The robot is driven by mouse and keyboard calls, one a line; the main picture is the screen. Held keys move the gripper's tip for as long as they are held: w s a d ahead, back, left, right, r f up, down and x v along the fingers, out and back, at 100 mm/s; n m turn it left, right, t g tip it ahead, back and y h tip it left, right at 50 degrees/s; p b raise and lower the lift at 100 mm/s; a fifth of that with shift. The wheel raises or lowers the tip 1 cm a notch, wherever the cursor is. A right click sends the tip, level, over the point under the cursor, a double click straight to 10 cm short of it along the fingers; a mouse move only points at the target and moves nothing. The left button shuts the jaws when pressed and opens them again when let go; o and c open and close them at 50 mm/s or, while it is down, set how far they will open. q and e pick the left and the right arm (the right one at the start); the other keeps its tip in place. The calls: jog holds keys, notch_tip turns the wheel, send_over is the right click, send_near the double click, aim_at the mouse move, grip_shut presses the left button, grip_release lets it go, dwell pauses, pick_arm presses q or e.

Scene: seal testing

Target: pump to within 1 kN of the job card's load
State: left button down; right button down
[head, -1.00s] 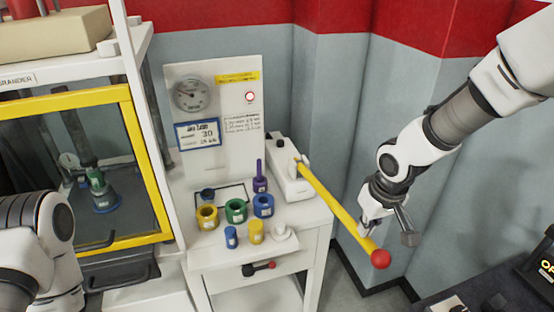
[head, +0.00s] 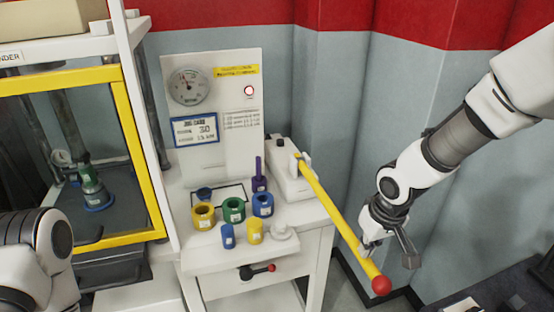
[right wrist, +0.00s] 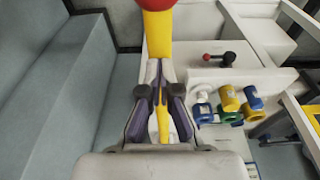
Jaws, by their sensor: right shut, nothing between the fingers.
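The yellow pump handle (head: 335,217) with a red ball end (head: 381,285) slopes down to the right from the white pump (head: 290,175). My right gripper (head: 370,249) is shut and empty, at the handle just above the ball. In the right wrist view, its fingers (right wrist: 161,92) lie over the yellow handle (right wrist: 157,45), below the red ball (right wrist: 158,4); contact is unclear. The round gauge (head: 188,87) is on the white panel, its reading too small to tell. The blue-edged job card (head: 194,130) hangs below it; its load figure is blurred. My left gripper is outside the view.
Several coloured cups, including a green one (head: 234,210), stand on the white bench (head: 205,258) left of the pump. A yellow-framed cabinet (head: 140,150) is at the left. The grey wall (head: 345,120) is behind the handle. A dark surface (head: 500,275) is at lower right.

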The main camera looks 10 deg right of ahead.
jog(key=shift+s+f+b, duration=0.1)
jog(key=shift+f+b, duration=1.35)
jog(key=shift+f, duration=0.05)
jog(key=s+r+p, duration=0.3)
jog(key=r+p, duration=1.1)
jog(key=r, duration=0.4)
jog(key=shift+d+r, duration=0.15)
jog(key=shift+r, duration=0.25)
jog(key=shift+s, duration=0.3)
jog(key=shift+w, duration=0.15)
